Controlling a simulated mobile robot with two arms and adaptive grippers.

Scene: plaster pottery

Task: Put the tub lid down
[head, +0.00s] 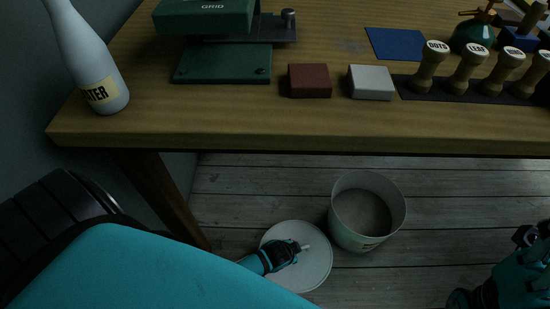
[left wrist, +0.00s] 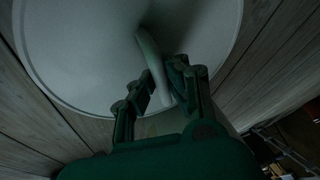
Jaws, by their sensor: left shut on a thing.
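The tub lid (head: 312,270) is a pale round disc with a handle, low by the plank floor, left of the tub. My left gripper (head: 296,248) is over it. In the left wrist view the lid (left wrist: 80,50) fills the upper part, and my left gripper (left wrist: 160,82) is shut on its curved pale handle (left wrist: 150,50). I cannot tell whether the lid touches the floor. The open tub (head: 340,222) stands upright on the floor beside it, grey inside. Part of my right arm shows at the lower right edge; its fingers are not clear.
A wooden table (head: 225,130) spans above, its leg (head: 165,195) left of the lid. On it are a white bottle (head: 90,60), a green press (head: 222,62), a red block (head: 309,80), a white block (head: 371,82) and several stamps (head: 430,62). The floor (head: 440,200) right of the tub is clear.

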